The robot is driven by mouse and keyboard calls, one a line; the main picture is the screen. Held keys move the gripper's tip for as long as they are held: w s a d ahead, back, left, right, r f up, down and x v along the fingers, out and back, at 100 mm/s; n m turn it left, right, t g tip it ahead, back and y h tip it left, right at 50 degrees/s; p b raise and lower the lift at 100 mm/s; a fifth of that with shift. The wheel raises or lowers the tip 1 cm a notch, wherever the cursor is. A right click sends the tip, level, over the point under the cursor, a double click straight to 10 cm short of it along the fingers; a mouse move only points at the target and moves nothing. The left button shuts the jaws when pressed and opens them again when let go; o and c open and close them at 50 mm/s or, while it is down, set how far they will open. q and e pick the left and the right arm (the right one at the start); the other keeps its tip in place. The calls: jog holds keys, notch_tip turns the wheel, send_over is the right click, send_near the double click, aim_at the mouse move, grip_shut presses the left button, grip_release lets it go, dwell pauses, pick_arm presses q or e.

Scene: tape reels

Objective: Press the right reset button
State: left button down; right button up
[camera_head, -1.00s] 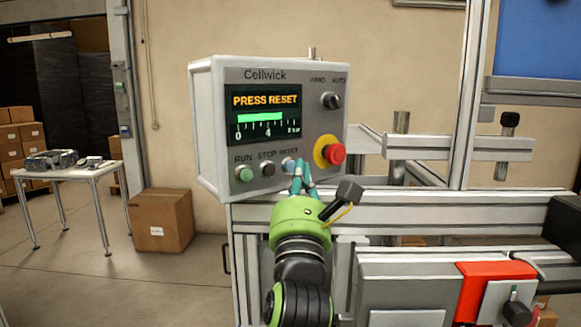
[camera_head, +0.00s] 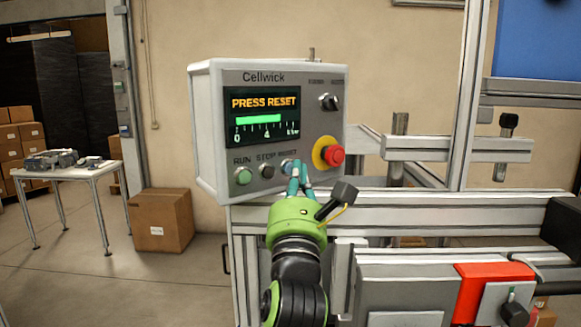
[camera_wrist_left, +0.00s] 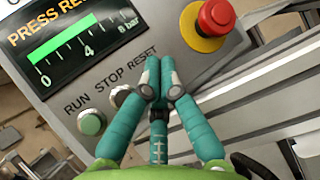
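The grey control box (camera_head: 210,130) labelled Cellwick has a screen (camera_head: 264,116) reading PRESS RESET. In its lower row are a green RUN button (camera_head: 243,176), a dark STOP button (camera_head: 267,171) and a pale blue RESET button (camera_head: 287,166). My left gripper (camera_head: 298,168) has its teal fingers together, holding nothing, with the tips at the RESET button and partly covering it. In the left wrist view the shut fingertips (camera_wrist_left: 157,75) sit just below the RESET label and hide the button. I cannot tell whether they touch it. My right gripper is not in view.
A red emergency stop (camera_head: 334,155) on a yellow ring is close to the right of the fingers. A selector knob (camera_head: 330,102) is above it. Metal frame rails (camera_head: 400,212) run below and right of the box. A cardboard box (camera_head: 162,219) stands on the floor at left.

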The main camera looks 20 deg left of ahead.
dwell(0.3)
pick_arm(q)
jog(key=shift+w+a, duration=0.2)
jog(key=shift+a, duration=0.1)
dwell(0.5)
dwell(0.3)
jog(key=shift+s+d, duration=0.45)
jog(key=shift+d, duration=0.1)
jog(key=s+d, duration=0.1)
jog(key=d, duration=0.1)
jog(key=s+d, duration=0.2)
dwell(0.4)
jog(key=shift+f, duration=0.1)
dwell(0.6)
